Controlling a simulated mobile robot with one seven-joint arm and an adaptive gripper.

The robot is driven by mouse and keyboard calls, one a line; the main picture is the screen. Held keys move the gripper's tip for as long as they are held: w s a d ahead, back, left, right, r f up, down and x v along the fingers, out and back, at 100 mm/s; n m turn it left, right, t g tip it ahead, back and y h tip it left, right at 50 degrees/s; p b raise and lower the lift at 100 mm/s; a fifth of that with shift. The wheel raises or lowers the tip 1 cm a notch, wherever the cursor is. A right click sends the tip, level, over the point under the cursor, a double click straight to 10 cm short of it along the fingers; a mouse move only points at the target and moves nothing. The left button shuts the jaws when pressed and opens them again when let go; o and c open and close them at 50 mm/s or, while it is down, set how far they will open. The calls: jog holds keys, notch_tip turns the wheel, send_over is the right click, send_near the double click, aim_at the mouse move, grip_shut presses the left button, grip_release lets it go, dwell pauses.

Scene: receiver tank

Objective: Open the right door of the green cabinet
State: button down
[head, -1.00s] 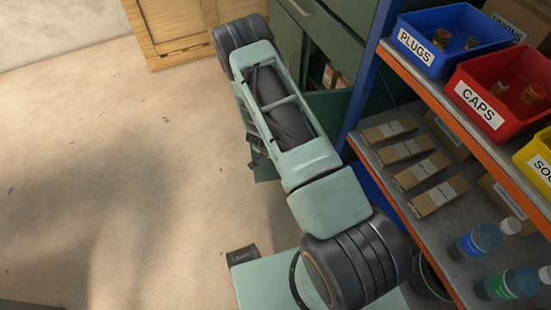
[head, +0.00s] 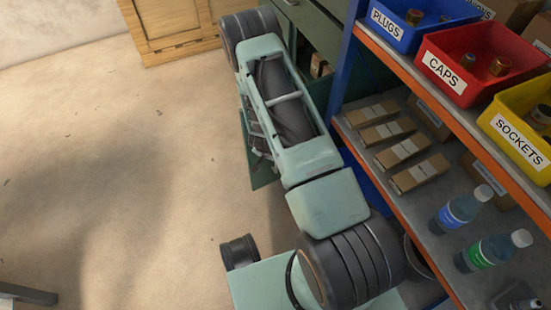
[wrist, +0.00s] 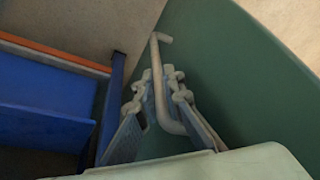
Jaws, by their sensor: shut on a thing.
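The green cabinet (head: 317,32) stands at the top of the head view, partly behind my arm and the blue shelf post. Its door (head: 262,172) stands open, jutting out from the cabinet, with most of it hidden by my arm. In the wrist view the green door (wrist: 235,75) fills the right side. Its pale bar handle (wrist: 158,65) runs between the two fingers of my gripper (wrist: 156,88), which is shut on it. The handle's bent upper end sticks out past the fingertips. In the head view my gripper is mostly hidden by my arm.
An orange-and-blue shelf rack (head: 400,190) stands close to my arm's right, with PLUGS, CAPS and SOCKETS bins, cartons and bottles. A small box (head: 318,66) shows inside the cabinet. A wooden cabinet (head: 175,28) is at the back. The floor at left is clear.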

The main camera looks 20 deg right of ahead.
jog(key=shift+w+d, duration=0.1)
jog(key=shift+d, duration=0.05)
jog(key=c, duration=2.3)
grip_release()
